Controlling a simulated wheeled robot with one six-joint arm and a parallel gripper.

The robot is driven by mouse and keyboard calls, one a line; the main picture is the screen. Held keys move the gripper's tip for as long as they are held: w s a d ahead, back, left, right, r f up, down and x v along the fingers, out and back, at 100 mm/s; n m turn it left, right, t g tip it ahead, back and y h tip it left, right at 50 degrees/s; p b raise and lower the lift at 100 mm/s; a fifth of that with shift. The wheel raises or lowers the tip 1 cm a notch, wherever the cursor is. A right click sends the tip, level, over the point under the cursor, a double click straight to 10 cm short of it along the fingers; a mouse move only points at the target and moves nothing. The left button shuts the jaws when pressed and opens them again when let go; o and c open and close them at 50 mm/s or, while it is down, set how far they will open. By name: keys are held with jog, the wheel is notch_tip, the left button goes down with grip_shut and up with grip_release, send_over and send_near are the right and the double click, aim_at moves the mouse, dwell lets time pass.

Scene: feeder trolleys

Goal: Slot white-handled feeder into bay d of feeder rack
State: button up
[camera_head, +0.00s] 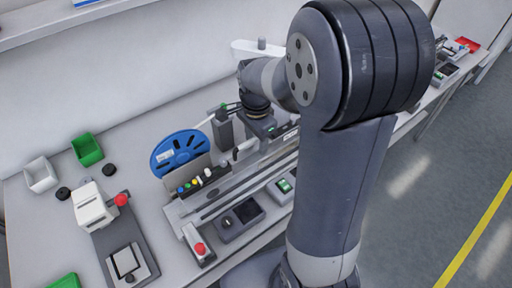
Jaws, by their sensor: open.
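A feeder rack (222,194) stands on the bench left of my arm, with a long rail running up to the right. A row of coloured knobs shows at its near left end: green, blue, yellow, black and a white one (208,172), which seems to be the white handle. The feeder bodies are thin and hard to tell apart, and I cannot read any bay letters. My gripper (268,130) is over the rack's far part, up and right of the knobs. It is open; its fingertips are small and partly hidden, and I see nothing held.
A blue reel (180,152) stands behind the rack's left end. A dark post (222,128) is beside my gripper. Grey boxes (240,218) and a red-button box (198,246) line the front. Bins and a white-headed device (92,207) stand at left.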

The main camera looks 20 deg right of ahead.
aim_at(249, 151)
jog(key=shift+f, duration=2.2)
grip_shut()
jog(key=shift+s+a, duration=0.2)
jog(key=shift+a, duration=0.4)
jog(key=shift+s+a, duration=0.15)
jog(key=shift+a, duration=0.4)
grip_release()
jog(key=shift+r, duration=0.1)
notch_tip(249, 151, up, 11)
jog(key=shift+f+b, duration=0.15)
jog(key=shift+b, duration=0.15)
jog(key=shift+f, duration=0.1)
